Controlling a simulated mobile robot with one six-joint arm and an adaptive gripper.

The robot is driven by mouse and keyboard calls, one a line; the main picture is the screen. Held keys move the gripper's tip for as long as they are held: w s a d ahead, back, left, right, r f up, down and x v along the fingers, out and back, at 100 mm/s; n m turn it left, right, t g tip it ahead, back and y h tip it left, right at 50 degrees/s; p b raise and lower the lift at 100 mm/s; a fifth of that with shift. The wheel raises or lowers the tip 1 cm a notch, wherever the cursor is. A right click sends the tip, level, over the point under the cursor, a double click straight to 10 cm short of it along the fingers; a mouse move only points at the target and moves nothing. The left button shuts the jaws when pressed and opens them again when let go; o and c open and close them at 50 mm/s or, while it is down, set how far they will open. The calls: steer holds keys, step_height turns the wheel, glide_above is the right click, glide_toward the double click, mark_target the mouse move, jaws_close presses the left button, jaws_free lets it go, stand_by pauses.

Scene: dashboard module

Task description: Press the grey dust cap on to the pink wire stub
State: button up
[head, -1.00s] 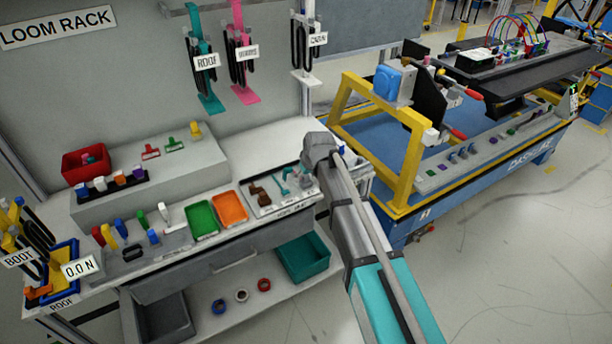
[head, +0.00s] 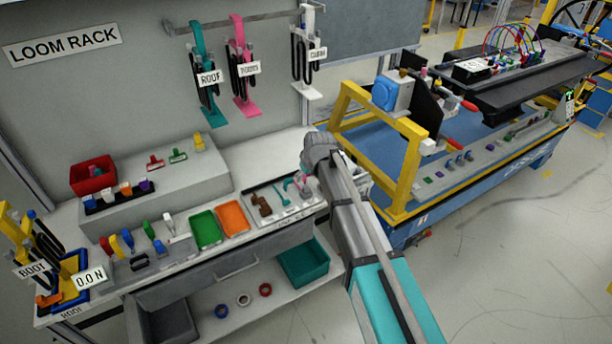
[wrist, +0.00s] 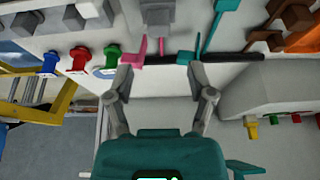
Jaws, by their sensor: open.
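My gripper (wrist: 160,80) is open in the wrist view, with nothing between its fingers. Just beyond the fingertips is a small upright pink piece (wrist: 136,52), nearer the left finger; I cannot tell whether it is the wire stub. A grey block-like part (wrist: 156,14) lies just beyond it, and I cannot tell whether it is the dust cap. A teal piece (wrist: 210,30) stands to the right. In the head view my wrist is over the right end of the parts tray, with a pink piece (head: 302,183) just below it; my fingers are mostly hidden there.
Blue (wrist: 50,62), red (wrist: 79,58) and green (wrist: 111,57) flanged parts stand in a row left of the gripper. Green (head: 206,229) and orange (head: 232,218) trays lie on the bench. The yellow-framed fixture (head: 405,170) stands close right of my arm.

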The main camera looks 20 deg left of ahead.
mark_target(306, 187)
steer(key=shift+r+p, duration=0.9)
steer(key=shift+r, duration=0.3)
steer(key=c, duration=0.6)
steer(key=shift+w+a+n+g+h+p, duration=0.15)
steer(key=shift+n+g+h+p, duration=0.15)
steer(key=shift+g+h+p, duration=0.15)
jaws_close()
steer(key=shift+r+n+g+h+p, duration=0.25)
steer(key=shift+n+g+h+p, duration=0.2)
steer(key=shift+g+h, duration=0.3)
steer(key=shift+r+g+h, duration=0.2)
steer(key=shift+g+h, duration=0.1)
steer(key=shift+h, duration=0.3)
steer(key=shift+f, duration=0.2)
steer(key=shift+f+b, duration=2.75)
steer(key=shift+f, duration=0.1)
